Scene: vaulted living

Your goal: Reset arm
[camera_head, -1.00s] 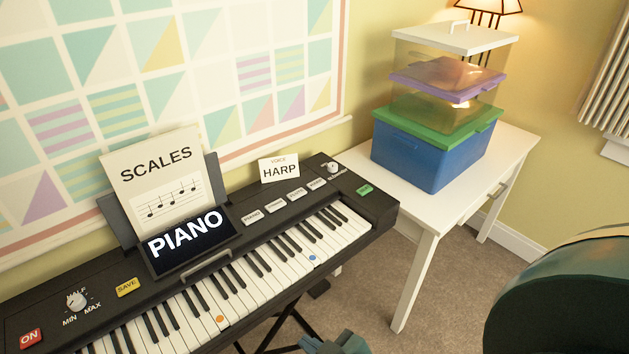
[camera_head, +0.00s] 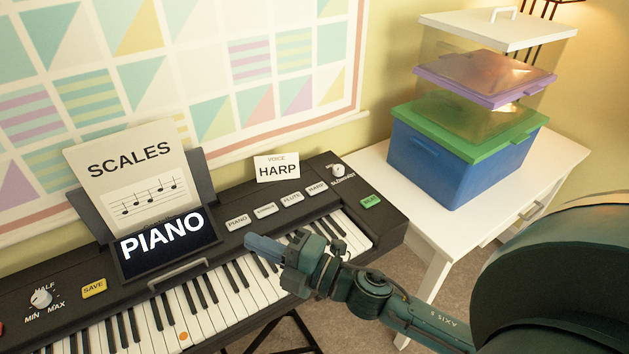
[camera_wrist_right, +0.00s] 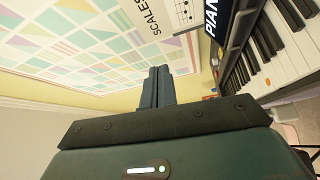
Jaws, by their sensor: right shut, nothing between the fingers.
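My right gripper (camera_head: 262,246) reaches in from the right in the head view. It is above the piano keys, just below the row of voice buttons. Its fingers are shut together with nothing between them. They also show closed in the right wrist view (camera_wrist_right: 157,87), pointing toward the wall hanging. The black keyboard (camera_head: 75,273) stands against the wall with its screen (camera_head: 168,243) reading PIANO. I cannot tell whether the fingertips touch the keyboard. My left gripper is not in view.
A SCALES sheet (camera_head: 130,165) and a HARP card (camera_head: 277,168) stand on the keyboard's back. On the right, a white table (camera_head: 372,180) holds a blue box (camera_head: 440,165) with a green lid, a purple-lidded box and a white-lidded clear box. Carpet shows below the table.

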